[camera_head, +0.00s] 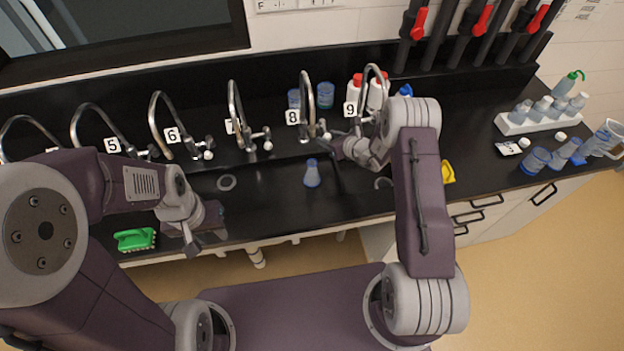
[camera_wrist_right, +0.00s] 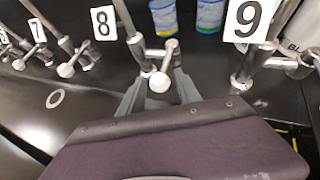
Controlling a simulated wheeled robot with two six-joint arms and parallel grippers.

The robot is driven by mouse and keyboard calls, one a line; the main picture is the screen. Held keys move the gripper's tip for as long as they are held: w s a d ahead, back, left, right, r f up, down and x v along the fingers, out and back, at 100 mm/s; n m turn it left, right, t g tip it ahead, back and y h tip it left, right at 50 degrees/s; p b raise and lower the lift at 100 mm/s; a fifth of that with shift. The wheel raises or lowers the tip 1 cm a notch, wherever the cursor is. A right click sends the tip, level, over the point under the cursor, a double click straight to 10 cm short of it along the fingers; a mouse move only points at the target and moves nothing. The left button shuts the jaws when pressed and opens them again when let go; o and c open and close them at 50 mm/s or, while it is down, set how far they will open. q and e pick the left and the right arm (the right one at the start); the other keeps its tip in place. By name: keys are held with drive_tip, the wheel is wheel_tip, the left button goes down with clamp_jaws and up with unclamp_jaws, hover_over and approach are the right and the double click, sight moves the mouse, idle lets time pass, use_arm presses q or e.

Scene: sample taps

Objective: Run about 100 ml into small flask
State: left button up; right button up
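A small conical flask (camera_head: 312,175) with a bluish tint stands upright in the black sink, below the spout of tap 8 (camera_head: 306,100). I cannot tell its liquid level, and no stream of water is visible. My right gripper (camera_head: 336,147) is at tap 8's handle. In the right wrist view, my right gripper (camera_wrist_right: 160,92) has its grey fingers apart, one on each side of the white round handle knob (camera_wrist_right: 159,82). I cannot tell whether they touch it. My left gripper (camera_head: 212,222) hangs near the counter's front edge, left of the flask; its fingers are unclear.
Other numbered taps line the back to the left; tap 9 (camera_head: 376,75) is close on the right. Bottles and blue cups stand behind taps 8 and 9. A green brush (camera_head: 135,239) lies front left. Blue glassware (camera_head: 535,160) and a white bottle rack (camera_head: 515,124) stand far right.

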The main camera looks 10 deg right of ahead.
drive_tip(key=shift+w+a+f, duration=0.1)
drive_tip(key=shift+w, duration=0.1)
drive_tip(key=p+v, duration=0.3)
drive_tip(key=v, duration=0.5)
idle(0.5)
